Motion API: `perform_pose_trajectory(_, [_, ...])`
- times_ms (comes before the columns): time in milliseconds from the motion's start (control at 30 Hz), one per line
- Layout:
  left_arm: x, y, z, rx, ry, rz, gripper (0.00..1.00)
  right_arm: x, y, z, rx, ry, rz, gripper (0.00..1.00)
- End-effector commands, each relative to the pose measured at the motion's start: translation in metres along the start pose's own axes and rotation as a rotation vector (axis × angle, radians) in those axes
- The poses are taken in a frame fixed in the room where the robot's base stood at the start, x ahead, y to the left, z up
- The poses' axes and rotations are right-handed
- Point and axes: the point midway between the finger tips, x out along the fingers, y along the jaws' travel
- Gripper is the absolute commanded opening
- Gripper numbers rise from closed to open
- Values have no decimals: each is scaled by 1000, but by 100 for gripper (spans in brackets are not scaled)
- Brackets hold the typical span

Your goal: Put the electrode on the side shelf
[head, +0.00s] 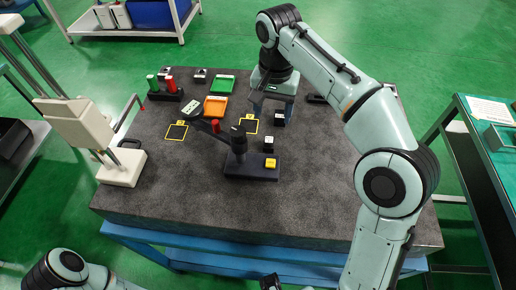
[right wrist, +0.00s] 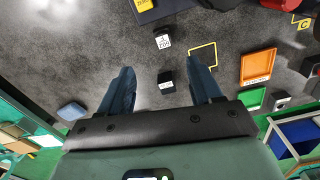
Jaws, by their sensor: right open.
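No label names the electrode, so I cannot be sure which block it is. A small dark block (head: 280,119) with a pale face stands on the dark tabletop (head: 325,180). A black-and-white marked block (head: 269,144) stands nearer me. My left arm shows at the bottom left, without a visible gripper. A side shelf unit (head: 496,150) stands at the right.
A gauge stand (head: 251,170) with a yellow block (head: 271,163) stands nearby. An orange tray (head: 215,107), a green tray (head: 223,84) and yellow-outlined squares (head: 177,131) lie left of my right gripper. The table's right front is clear.

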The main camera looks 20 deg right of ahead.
Motion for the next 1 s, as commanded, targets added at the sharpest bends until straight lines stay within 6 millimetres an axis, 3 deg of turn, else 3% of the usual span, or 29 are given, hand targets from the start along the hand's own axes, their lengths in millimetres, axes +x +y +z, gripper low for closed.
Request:
perform_pose_trajectory(333, [20, -7, 2, 0, -6, -1, 43, 60, 2, 0, 5, -1, 3, 64])
perform_pose_trajectory(600, [25, -9, 2, -1, -7, -2, 43, 81, 0, 0, 4, 0, 1, 64])
perform_pose_trajectory(833, [34, -12, 2, -2, -10, -3, 43, 116, -2, 2, 5, -2, 3, 64])
perform_pose_trajectory(1000, [36, -13, 3, -2, -11, -3, 43, 128, -3, 2, 4, 0, 1, 64])
